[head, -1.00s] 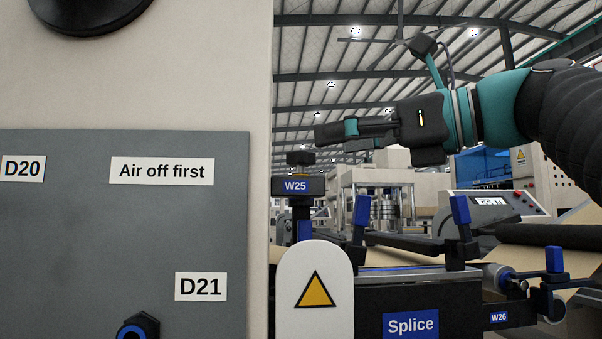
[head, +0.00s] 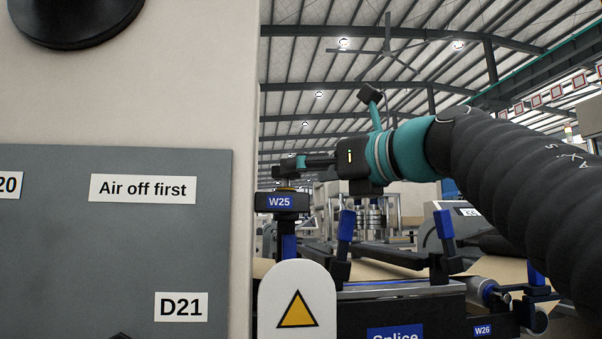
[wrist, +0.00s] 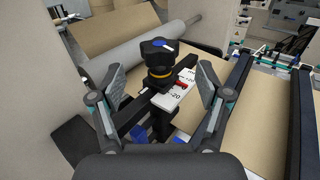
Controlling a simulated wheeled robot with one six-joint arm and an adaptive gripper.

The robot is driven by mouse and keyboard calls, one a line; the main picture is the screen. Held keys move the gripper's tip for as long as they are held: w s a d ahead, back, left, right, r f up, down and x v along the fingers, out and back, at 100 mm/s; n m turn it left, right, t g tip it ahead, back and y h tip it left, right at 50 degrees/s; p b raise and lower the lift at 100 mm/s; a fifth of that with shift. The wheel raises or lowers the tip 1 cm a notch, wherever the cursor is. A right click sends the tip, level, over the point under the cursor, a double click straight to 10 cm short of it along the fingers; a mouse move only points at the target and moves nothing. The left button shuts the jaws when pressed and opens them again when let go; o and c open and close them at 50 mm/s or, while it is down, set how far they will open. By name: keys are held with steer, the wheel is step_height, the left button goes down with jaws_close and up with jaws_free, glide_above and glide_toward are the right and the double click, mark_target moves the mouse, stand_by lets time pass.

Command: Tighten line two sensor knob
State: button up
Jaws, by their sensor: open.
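A black knob (wrist: 158,52) with a blue-and-white mark on top and a yellow ring beneath stands upright on a bracket in the wrist view. Beside it is a white scale plate (wrist: 178,92) with a red pointer (wrist: 181,85). In the head view the bracket carries the blue W25 label (head: 279,202); the knob there is mostly hidden by my fingers. My gripper (wrist: 166,74) is open and empty, its fingers to the left and right of the knob, with no contact visible. In the head view my gripper (head: 286,166) is just above the W25 bracket.
A grey cabinet panel (head: 110,240) with labels fills the left. A white guard with a warning triangle (head: 297,310) stands below the bracket. The Splice unit (head: 398,312) with blue-tipped levers (head: 445,222) lies to the right. A roller (wrist: 130,62) and brown paper lie behind the knob.

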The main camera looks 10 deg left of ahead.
mark_target(283, 179)
steer(key=x, duration=0.6)
steer(key=shift+w+a+p, duration=0.15)
steer(key=shift+a+p, duration=0.05)
steer(key=shift+p, duration=0.15)
steer(key=c, duration=1.2)
